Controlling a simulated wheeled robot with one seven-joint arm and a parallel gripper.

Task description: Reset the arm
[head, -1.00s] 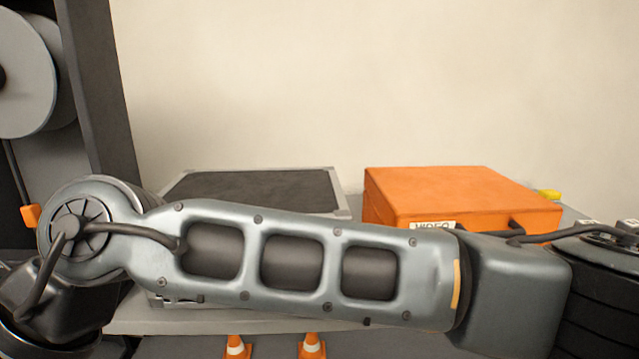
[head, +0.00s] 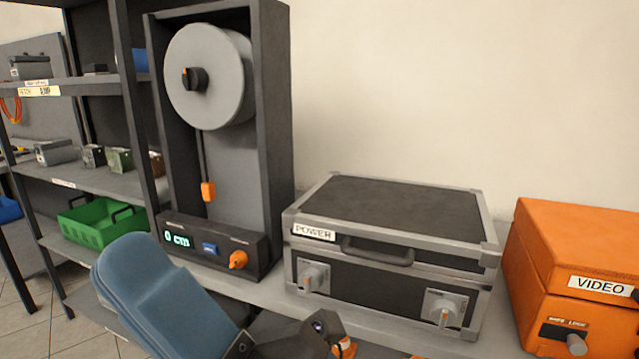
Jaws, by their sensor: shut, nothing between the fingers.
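My arm shows at the bottom of the head view as a blue-grey link, left of centre, rising from the lower edge. A dark part of my arm with a small lens-like spot shows to its right. The fingers of my gripper are not in the picture. The arm covers part of the bench's front edge and the floor below it.
A reel unit (head: 275,120) reading 0 cm and a shelf rack (head: 133,100) with a green bin (head: 100,228) are left.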

